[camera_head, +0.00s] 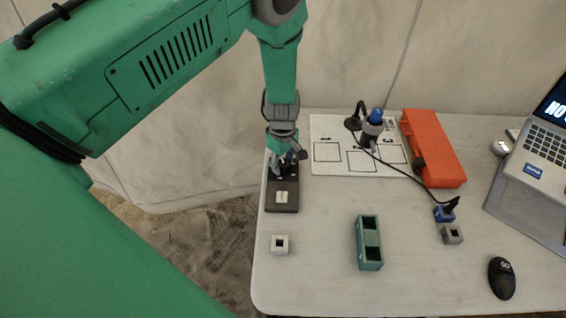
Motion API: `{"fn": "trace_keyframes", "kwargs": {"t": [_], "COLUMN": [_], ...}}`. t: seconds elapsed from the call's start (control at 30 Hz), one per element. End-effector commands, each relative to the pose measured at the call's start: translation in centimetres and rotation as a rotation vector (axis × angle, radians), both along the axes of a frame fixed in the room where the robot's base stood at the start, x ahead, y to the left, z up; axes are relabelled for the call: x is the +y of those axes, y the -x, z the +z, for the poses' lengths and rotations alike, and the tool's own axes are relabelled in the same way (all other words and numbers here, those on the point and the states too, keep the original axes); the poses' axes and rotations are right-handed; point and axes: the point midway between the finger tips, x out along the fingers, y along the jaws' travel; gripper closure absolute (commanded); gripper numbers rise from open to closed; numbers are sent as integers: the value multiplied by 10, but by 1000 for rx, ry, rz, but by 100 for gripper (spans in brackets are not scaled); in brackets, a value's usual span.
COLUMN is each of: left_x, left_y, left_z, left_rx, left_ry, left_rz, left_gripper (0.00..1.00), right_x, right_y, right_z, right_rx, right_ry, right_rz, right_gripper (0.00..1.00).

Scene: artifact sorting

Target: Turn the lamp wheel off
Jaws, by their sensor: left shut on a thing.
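My left gripper (287,162) points down at the far end of a dark box (283,208) at the table's left edge. It is shut on a small, mostly hidden part there. That part may be the lamp wheel, but I cannot make out its shape or setting. A pale patch (282,197) shows on the top of the box. A grey device with a blue top (376,117), perhaps the lamp, stands on a white board; I cannot tell whether it is lit. My right gripper is not in view.
The white board (325,168) has printed outlines. An orange case (433,150), a green two-hole block (369,240), a white block (280,244), a grey block (452,235), a blue block (444,214), a mouse (501,278) and a laptop (545,145) are about. A black cable crosses the table.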

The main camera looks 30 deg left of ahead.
Motion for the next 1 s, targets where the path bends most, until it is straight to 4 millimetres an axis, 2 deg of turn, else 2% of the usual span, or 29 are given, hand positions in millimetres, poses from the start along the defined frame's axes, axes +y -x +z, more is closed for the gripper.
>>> {"fn": "trace_keyframes", "kwargs": {"t": [0.23,0.27,0.3,0.33,0.63,0.73,0.87,1.0], "left_x": [-1,-1,-1,-1,0,0,0,0], "left_y": [-3,-3,-3,-3,-1,-1,-2,-3], "left_z": [1,1,1,1,1,8,29,60], "left_rx": [-8,-8,-8,-7,-4,-4,-6,-7], "left_ry": [0,0,0,0,1,1,0,-1], "left_rz": [3,3,3,3,1,1,1,1], "left_gripper": [95,62,48,45,45,45,45,45], "right_x": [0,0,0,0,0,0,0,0], "right_y": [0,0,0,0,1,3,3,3], "right_z": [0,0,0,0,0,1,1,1], "right_rx": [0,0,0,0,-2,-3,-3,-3], "right_ry": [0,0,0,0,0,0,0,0], "right_rz": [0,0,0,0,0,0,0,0], "right_gripper": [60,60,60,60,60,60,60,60]}}
